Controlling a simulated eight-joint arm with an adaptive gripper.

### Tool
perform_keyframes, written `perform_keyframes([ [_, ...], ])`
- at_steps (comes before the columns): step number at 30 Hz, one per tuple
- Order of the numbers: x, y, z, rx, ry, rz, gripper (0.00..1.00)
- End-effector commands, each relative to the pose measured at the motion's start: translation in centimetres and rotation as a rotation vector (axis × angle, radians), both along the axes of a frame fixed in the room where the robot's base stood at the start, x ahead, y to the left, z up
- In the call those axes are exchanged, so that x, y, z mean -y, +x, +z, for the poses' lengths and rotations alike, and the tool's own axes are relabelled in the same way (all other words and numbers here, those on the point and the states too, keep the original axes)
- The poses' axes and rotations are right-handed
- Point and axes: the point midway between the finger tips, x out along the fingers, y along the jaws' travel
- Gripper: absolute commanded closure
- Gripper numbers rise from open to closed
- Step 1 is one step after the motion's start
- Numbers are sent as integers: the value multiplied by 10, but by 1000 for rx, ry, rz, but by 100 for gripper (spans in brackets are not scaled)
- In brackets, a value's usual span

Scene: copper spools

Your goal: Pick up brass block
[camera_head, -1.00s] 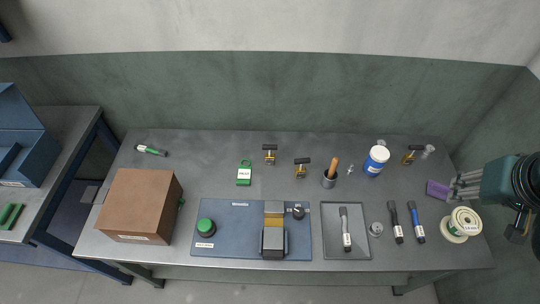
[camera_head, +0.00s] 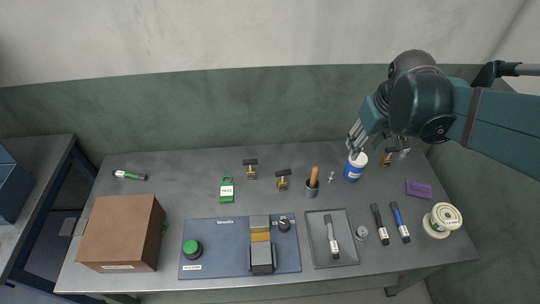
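What looks like the brass block (camera_head: 261,237) is a yellow-gold piece on the blue mat near the table's front. It sits between the grey parts of a vise-like fixture (camera_head: 262,260). My gripper (camera_head: 353,138) is at the right, far from the brass piece. In the picture it is just above a blue-and-white tub (camera_head: 354,168); its height over the tub is hard to judge. Its grey fingers show gaps between them, and I see nothing held in them.
The blue mat (camera_head: 214,262) also carries a green button (camera_head: 192,249) and a dark knob (camera_head: 284,224). A brown box (camera_head: 122,232) stands left. A tray (camera_head: 347,255), dark and blue markers, a spool (camera_head: 442,220) and a purple block (camera_head: 418,189) lie right. Small clamps stand behind the mat.

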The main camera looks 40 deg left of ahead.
Motion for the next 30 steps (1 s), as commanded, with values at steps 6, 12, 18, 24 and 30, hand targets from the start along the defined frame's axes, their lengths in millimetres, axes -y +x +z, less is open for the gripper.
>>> perform_keyframes([
  [6, -61, -4, -21, -28, -31, 109, 60],
  [12, -113, -14, -44, -53, -61, 206, 60],
  [18, -166, -29, -70, -77, -93, 303, 60],
  [24, -216, -50, -98, -100, -124, 400, 60],
  [30, -266, -77, -130, -122, -156, 497, 60],
])
